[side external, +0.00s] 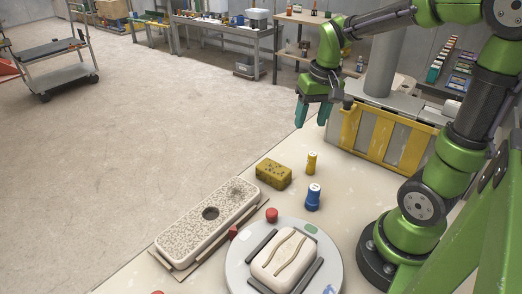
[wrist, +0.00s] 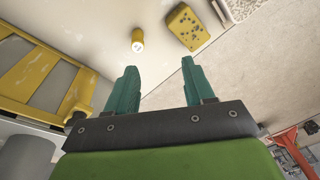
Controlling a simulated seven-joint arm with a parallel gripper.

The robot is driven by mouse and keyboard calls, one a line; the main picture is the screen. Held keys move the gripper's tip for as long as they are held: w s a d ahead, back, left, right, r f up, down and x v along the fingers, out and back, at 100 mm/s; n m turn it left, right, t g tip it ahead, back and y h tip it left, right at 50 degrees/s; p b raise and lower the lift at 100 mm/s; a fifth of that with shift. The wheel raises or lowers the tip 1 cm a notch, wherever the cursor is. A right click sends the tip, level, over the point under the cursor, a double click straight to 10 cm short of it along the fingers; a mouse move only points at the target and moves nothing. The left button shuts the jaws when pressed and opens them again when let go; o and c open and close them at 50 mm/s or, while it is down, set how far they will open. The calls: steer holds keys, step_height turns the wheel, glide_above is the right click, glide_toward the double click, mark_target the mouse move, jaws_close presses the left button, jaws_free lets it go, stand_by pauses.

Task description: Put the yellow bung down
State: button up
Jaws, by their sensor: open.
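The yellow bung (side external: 311,163) stands upright on the pale table, behind a blue bung (side external: 313,197). In the wrist view the yellow bung (wrist: 138,39) shows beyond my fingertips, apart from them. My gripper (side external: 313,116) is raised well above the table's far edge, with its teal fingers pointing down. In the wrist view my gripper (wrist: 157,80) is open, with nothing between the fingers.
A yellow speckled sponge (side external: 273,174) lies left of the bungs. A long speckled block with a hole (side external: 187,236) and a round turntable (side external: 238,262) holding a white piece are nearer. A red knob (side external: 272,215) sits by the turntable. A yellow-framed rack (side external: 347,128) stands behind.

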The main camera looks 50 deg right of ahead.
steer(key=s+a+r+n+t+y, duration=0.1)
steer(key=s+a+r+t, duration=0.1)
steer(key=a, duration=0.4)
steer(key=s+a+r+n+t, duration=0.1)
steer(key=s+a+r+t, duration=0.2)
steer(key=a, duration=0.3)
steer(key=shift+s+a+r+n+t+y, duration=0.3)
steer(key=shift+s+r+n+y, duration=0.1)
steer(key=shift+s, duration=0.2)
